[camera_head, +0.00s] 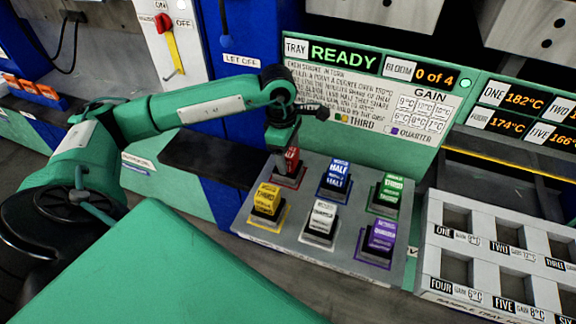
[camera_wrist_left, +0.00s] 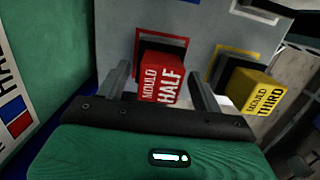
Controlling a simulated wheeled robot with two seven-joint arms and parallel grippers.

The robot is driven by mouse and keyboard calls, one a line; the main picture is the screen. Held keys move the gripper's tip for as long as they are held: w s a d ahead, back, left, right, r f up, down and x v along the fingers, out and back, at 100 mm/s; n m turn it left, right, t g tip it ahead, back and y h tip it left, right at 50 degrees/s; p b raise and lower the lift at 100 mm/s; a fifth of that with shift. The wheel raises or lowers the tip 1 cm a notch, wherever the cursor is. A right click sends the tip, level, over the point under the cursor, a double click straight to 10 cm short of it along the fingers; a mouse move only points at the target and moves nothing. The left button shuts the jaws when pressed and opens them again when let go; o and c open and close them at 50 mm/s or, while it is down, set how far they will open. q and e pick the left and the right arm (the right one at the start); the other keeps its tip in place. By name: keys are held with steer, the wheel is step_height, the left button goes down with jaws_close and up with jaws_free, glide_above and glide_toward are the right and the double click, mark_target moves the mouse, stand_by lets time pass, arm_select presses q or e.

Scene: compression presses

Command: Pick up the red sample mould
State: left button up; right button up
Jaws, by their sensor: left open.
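The red sample mould (camera_head: 291,161), marked MOULD HALF, sits in its red-framed place at the back left of a grey tray (camera_head: 340,262). My left gripper (camera_head: 287,146) is directly over it, pointing down, and partly hides it in the head view. In the left wrist view the red mould (camera_wrist_left: 162,80) shows between the two open fingers (camera_wrist_left: 160,72), one on each side. I cannot tell whether either finger touches it. My right gripper is not in view.
Beside it stand yellow (camera_head: 267,199), blue (camera_head: 335,178), white (camera_head: 320,219), green (camera_head: 389,189) and purple (camera_head: 381,238) moulds. A pale sample tray (camera_head: 487,232) with square pockets is at the right. A READY panel (camera_head: 365,95) rises behind.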

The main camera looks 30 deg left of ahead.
arm_select(q)
jaws_close()
steer(key=shift+w+r, duration=0.1)
steer(key=shift+r, duration=0.1)
stand_by(0.3)
